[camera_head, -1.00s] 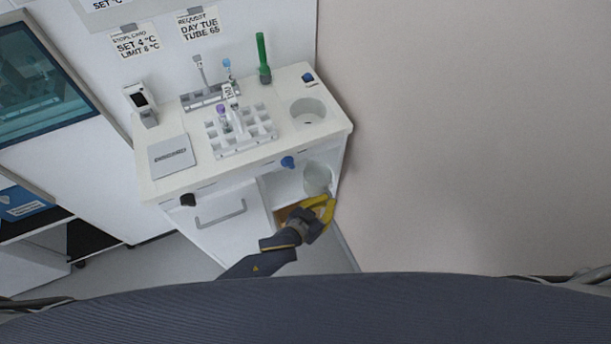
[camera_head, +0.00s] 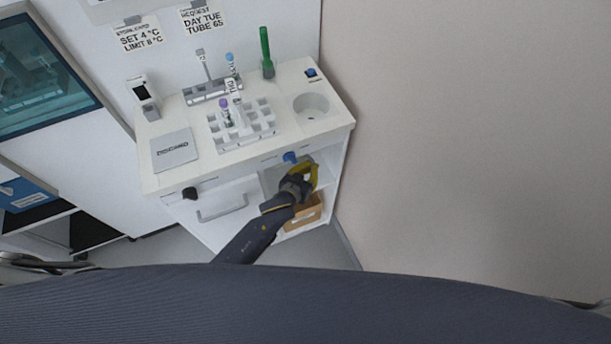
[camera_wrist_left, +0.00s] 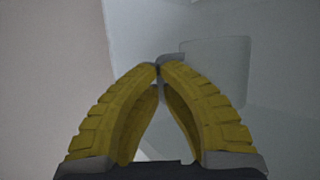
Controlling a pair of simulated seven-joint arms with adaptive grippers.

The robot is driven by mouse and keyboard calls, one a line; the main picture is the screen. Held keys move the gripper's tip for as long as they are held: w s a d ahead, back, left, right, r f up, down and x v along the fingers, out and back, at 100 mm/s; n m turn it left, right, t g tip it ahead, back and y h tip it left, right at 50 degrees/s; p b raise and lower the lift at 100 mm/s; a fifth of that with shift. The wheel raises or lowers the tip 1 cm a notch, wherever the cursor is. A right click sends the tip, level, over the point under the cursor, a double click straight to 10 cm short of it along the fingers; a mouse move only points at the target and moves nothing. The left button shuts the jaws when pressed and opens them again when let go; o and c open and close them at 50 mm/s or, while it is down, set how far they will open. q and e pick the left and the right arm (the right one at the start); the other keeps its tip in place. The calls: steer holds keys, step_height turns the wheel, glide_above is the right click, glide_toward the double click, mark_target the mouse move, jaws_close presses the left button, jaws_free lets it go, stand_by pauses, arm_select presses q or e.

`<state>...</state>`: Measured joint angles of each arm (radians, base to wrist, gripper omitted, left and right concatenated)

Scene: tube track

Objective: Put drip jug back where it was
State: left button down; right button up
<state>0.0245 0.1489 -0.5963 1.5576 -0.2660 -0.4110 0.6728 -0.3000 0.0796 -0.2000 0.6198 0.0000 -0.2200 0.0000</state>
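The drip jug (camera_wrist_left: 214,75) is a pale, see-through container, upright and faint in the left wrist view, just beyond my fingertips and to the right. My left gripper (camera_head: 312,174) has yellow fingers and is at the open bay below the counter, close to the blue tap (camera_head: 290,157). In the left wrist view its fingertips (camera_wrist_left: 158,68) meet around a small grey piece that looks like the jug's handle. In the head view the jug is hard to make out behind the gripper. My right gripper is not in view.
The white counter (camera_head: 205,175) carries a tube rack (camera_head: 262,130), a green tube, a grey pad (camera_head: 174,151) and a round well (camera_head: 311,104). A cardboard box (camera_head: 304,214) stands low in the bay. A bare wall bounds the right side.

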arm_select(q)
steer(key=shift+f, duration=4.15)
steer(key=shift+f, duration=0.6)
steer(key=c, duration=1.6)
jaws_free()
steer(key=shift+r, duration=0.15)
